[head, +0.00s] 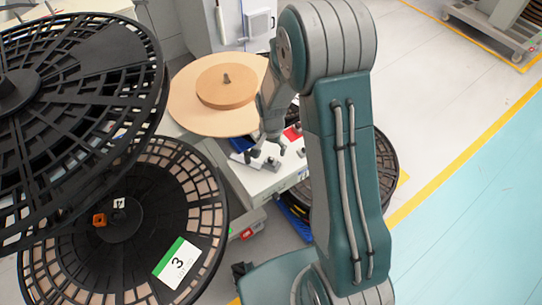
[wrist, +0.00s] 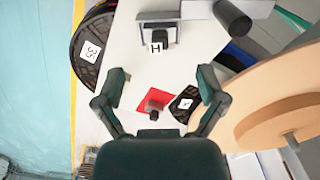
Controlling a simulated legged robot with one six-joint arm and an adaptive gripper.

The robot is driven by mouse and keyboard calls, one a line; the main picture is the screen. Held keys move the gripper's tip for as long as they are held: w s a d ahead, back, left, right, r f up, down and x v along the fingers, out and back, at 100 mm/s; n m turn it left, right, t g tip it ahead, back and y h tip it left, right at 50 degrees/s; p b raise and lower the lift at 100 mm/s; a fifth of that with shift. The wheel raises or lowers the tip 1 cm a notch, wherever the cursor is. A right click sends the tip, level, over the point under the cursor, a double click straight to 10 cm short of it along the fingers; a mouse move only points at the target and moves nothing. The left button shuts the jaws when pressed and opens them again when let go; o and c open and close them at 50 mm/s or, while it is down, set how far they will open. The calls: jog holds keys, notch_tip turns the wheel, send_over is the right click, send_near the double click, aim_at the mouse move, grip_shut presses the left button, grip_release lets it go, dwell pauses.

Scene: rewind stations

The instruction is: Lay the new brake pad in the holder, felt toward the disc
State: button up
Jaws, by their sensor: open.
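In the wrist view a small dark knobbed piece (wrist: 155,103), possibly the brake pad, sits on a red square (wrist: 145,96) on the pale bench top. I cannot make out any felt on it. A grey bracket marked H (wrist: 160,32), perhaps the holder, stands farther up the picture. My gripper (wrist: 162,73) is open and empty, its fingers on either side of the red square. In the head view my gripper (head: 267,158) hangs over the bench beside the tan disc (head: 190,100); the red square (head: 293,133) is partly hidden behind my arm.
The tan disc (wrist: 275,92) lies close to the right finger. A small black labelled piece (wrist: 185,103) is beside the red square. A dark cylinder (wrist: 232,18) projects near the bracket. Large black reels (head: 75,85) and (head: 175,200) crowd the left; open floor (head: 475,210) lies right.

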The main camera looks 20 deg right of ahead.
notch_tip(320, 180, up, 6)
notch_tip(320, 180, up, 16)
jog(key=n+t, duration=0.3)
jog(key=n, duration=0.1)
send_over(271, 157)
jog(key=s, duration=0.8)
jog(key=s+r+n+t, duration=0.2)
jog(key=s+r+n, duration=0.2)
jog(key=s, duration=0.9)
notch_tip(271, 157, up, 4)
jog(key=shift+f+t, duration=0.1)
jog(key=shift+t, duration=0.2)
